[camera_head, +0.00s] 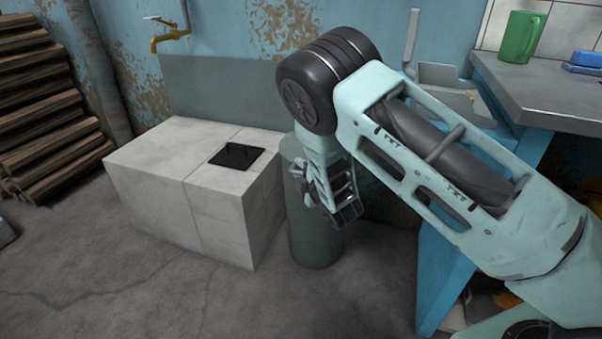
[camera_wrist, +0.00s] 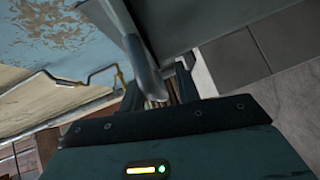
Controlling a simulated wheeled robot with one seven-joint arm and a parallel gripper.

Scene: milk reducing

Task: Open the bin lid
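A grey-green cylinder (camera_head: 312,232), which looks like the bin, stands on the floor beside the pale block. My forearm and gripper cover most of its upper part, so I cannot tell how its lid sits. My gripper (camera_head: 300,180) is in front of the cylinder's upper side, mostly seen from behind. In the wrist view, a bent grey bar (camera_wrist: 138,55), possibly a handle, runs down to between the dark fingers of my gripper (camera_wrist: 158,92). I cannot tell whether the fingers touch or grip it.
A pale block (camera_head: 150,180) with a dark square (camera_head: 237,156) is left of the cylinder. A blue-legged table (camera_head: 550,85) with a green mug (camera_head: 521,38) is at right. A brass tap (camera_head: 168,38) is on the wall. The floor (camera_head: 190,295) in front is clear.

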